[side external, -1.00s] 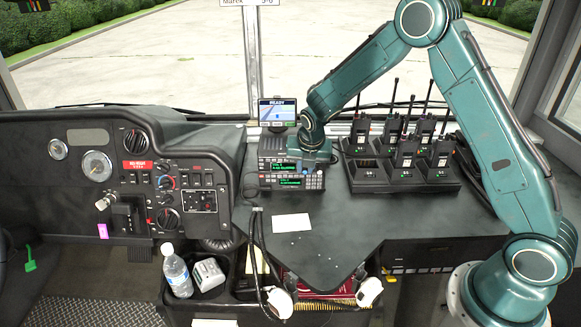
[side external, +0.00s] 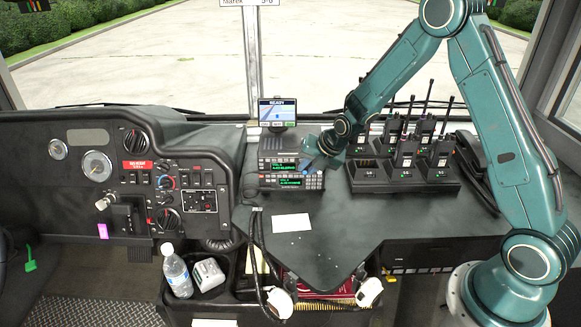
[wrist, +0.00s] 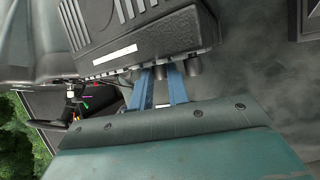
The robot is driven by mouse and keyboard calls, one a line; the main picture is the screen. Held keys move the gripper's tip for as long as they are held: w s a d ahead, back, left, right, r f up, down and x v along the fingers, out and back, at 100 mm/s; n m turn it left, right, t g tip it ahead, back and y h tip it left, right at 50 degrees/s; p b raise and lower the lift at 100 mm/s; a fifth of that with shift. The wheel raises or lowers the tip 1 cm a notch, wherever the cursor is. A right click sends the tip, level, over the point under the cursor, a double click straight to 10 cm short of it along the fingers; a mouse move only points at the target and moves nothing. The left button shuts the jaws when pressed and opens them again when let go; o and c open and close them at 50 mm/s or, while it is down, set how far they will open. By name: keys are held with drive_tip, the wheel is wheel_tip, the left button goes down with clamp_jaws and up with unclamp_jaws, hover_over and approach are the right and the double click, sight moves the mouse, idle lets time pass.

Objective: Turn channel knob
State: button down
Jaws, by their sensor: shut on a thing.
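Two stacked black radios with green displays stand on the dash. The upper radio (side external: 277,164) and lower radio (side external: 280,181) face the side camera. My gripper (side external: 306,168) reaches in from the right to their right end. In the wrist view, the blue fingers of my gripper (wrist: 160,77) are closed around a small knob on the radio's edge, mostly hidden between them. Another dark round knob (wrist: 195,67) shows just right of the fingers. The black radio case (wrist: 140,25) lies beyond. I cannot read which channel is set.
A charger rack (side external: 410,180) with several handheld radios is close on the right. A white card (side external: 291,223) lies in front on the otherwise clear dash. The switch panel (side external: 165,195) is at left.

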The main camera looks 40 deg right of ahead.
idle(0.3)
drive_tip(key=c, duration=1.6)
unclamp_jaws()
drive_tip(key=shift+s, duration=0.1)
drive_tip(key=shift+v, duration=6.85)
drive_tip(key=shift+d+f, duration=0.1)
